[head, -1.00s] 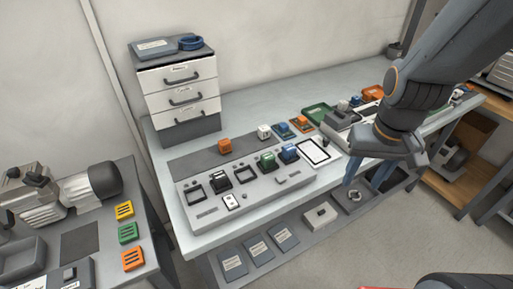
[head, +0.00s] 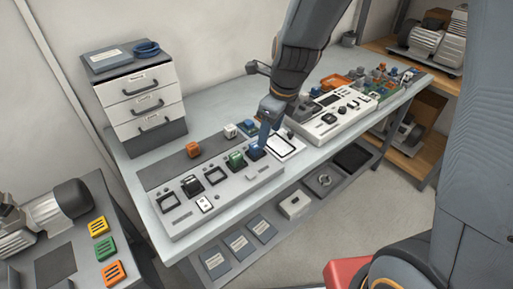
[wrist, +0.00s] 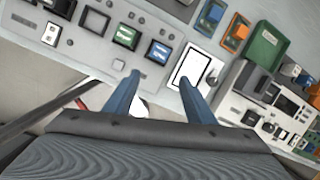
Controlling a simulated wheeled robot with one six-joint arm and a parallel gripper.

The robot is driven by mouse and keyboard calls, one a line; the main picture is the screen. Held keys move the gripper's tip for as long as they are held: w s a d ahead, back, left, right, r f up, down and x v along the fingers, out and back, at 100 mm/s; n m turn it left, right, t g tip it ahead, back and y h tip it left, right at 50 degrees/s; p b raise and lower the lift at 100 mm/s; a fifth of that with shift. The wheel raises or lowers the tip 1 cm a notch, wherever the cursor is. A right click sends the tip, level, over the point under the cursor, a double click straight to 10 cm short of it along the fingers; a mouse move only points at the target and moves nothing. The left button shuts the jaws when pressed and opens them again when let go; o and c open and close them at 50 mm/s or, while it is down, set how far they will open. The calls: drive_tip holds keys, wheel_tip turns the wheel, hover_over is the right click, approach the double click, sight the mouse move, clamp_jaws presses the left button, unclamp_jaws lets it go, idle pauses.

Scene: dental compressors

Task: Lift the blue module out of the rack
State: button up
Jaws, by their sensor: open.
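The grey rack (head: 222,201) lies on the light workbench, with its modules in a row. The blue module (head: 256,153) sits in the right-hand slot, next to the green module (head: 236,161). My gripper (head: 264,137) is above the blue module's end of the rack and partly covers that area. In the wrist view, the blue module (wrist: 159,51) shows ahead of and between my two blue fingers (wrist: 159,80), which are spread with nothing between them. The fingertips appear apart from the module. The green module (wrist: 127,37) is to its left.
A white-framed pad (head: 284,146) lies right of the rack. A second grey device (head: 335,115) is farther right. A drawer unit (head: 143,100) stands at the back left.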

sight(256, 149)
drive_tip(key=shift+w+a+f+m, duration=0.5)
drive_tip(key=shift+a+f+m, duration=0.15)
drive_tip(key=shift+f, duration=0.6)
drive_tip(key=shift+w+a+f+m, duration=0.5)
drive_tip(key=shift+w+f+m, duration=0.1)
drive_tip(key=shift+f, duration=0.65)
drive_tip(key=shift+w+a+f+m, duration=0.45)
drive_tip(key=shift+a+f+m, duration=0.2)
drive_tip(key=shift+f, duration=0.6)
drive_tip(key=shift+c, duration=0.4)
drive_tip(key=c, duration=1.1)
